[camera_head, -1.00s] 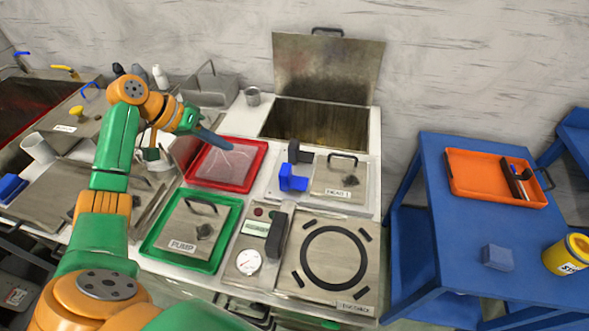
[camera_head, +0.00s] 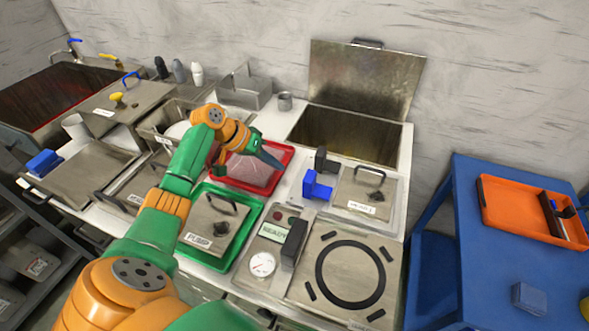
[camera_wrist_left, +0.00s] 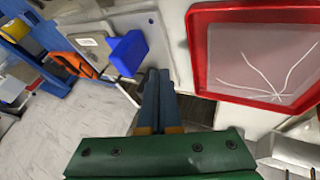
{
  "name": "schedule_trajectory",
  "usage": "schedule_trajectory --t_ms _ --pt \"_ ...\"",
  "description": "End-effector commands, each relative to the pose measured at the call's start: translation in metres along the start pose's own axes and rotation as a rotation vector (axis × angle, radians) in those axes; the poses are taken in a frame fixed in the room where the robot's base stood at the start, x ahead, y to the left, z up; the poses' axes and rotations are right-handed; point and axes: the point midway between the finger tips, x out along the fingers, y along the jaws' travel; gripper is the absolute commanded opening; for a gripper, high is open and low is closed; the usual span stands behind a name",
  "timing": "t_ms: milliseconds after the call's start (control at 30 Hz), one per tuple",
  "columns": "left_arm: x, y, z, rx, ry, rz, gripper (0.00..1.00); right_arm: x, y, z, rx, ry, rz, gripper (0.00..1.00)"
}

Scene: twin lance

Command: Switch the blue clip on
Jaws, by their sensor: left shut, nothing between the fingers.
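The blue clip (camera_head: 316,186) stands on the light plate between the red tray and the steel lid with a handle. It shows in the left wrist view (camera_wrist_left: 127,52) as a blue block, left of the fingertips. My left gripper (camera_head: 276,164) is over the right part of the red tray (camera_head: 290,155), left of the clip and apart from it. In the wrist view its two blue fingers (camera_wrist_left: 153,76) lie together with nothing between them. My right gripper is not in view.
A dark block (camera_head: 326,160) stands just behind the clip. The labelled steel lid (camera_head: 365,190) is at its right. An open basin (camera_head: 345,133) lies behind. The green tray (camera_head: 252,222), a gauge (camera_head: 262,264) and a black ring (camera_head: 351,275) are in front.

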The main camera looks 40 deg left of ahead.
Motion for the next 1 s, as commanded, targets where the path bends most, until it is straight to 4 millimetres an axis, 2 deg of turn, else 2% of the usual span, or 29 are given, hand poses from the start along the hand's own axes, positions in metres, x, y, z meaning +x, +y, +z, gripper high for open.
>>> schedule_trajectory --t_ms 100,200,300,800,1000 --pt "0.025 0.001 0.000 -0.002 -0.002 0.004 0.00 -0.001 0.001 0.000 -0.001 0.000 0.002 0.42" --pt "0.029 0.019 -0.002 0.002 -0.002 0.002 0.00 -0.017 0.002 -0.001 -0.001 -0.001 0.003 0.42" --pt "0.036 0.029 -0.001 0.000 -0.001 0.000 0.00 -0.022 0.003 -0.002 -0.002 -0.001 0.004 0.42" --pt "0.043 0.037 0.000 -0.001 0.000 -0.001 0.00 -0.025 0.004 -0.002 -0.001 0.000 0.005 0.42" --pt "0.051 0.061 -0.002 0.000 -0.003 0.001 0.00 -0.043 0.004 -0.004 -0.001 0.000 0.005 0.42"
